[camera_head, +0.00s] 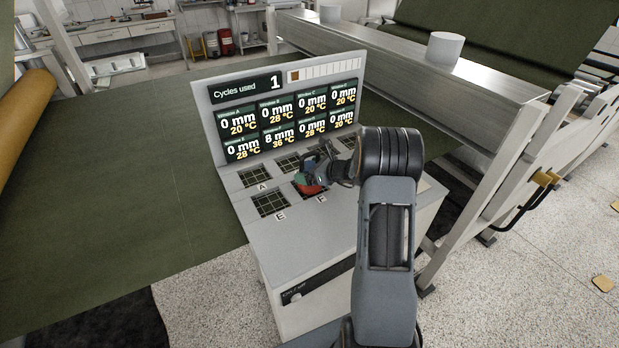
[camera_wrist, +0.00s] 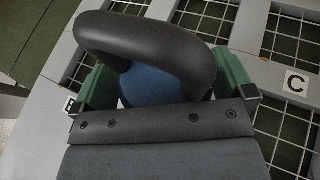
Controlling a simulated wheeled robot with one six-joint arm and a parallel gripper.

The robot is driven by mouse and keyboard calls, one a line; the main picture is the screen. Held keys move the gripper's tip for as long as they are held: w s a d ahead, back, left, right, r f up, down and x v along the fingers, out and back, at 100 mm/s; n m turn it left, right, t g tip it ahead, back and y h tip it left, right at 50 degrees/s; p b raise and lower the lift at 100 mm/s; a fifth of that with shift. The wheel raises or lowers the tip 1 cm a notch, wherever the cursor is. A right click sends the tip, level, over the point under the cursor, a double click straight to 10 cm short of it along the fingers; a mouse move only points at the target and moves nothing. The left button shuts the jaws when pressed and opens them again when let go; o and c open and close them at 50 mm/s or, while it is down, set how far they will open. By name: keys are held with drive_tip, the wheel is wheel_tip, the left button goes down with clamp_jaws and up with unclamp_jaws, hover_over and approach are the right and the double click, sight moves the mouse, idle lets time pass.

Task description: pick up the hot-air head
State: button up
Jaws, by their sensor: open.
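The hot-air head (camera_head: 311,189) shows in the head view as a small, partly red thing on the panel by window F, mostly hidden by my gripper (camera_head: 315,170). In the wrist view a blue rounded body (camera_wrist: 160,86), which I take to be the head, lies between my green fingers. A thick black loop arches over it; I cannot tell whether it belongs to the head. My gripper is open, with one finger on each side of the blue body. I cannot tell whether the fingers touch it.
The white console (camera_head: 300,240) has lettered grid windows on top and an upright display board (camera_head: 285,75) behind them. A metal beam machine (camera_head: 480,85) stands to the right. Green sheet (camera_head: 110,200) spreads to the left. Speckled floor (camera_head: 520,270) is open at front right.

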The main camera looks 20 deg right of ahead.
drive_tip(key=c, duration=1.6)
drive_tip(key=shift+r, duration=0.1)
drive_tip(key=shift+c, duration=1.1)
drive_tip(key=shift+r, duration=0.1)
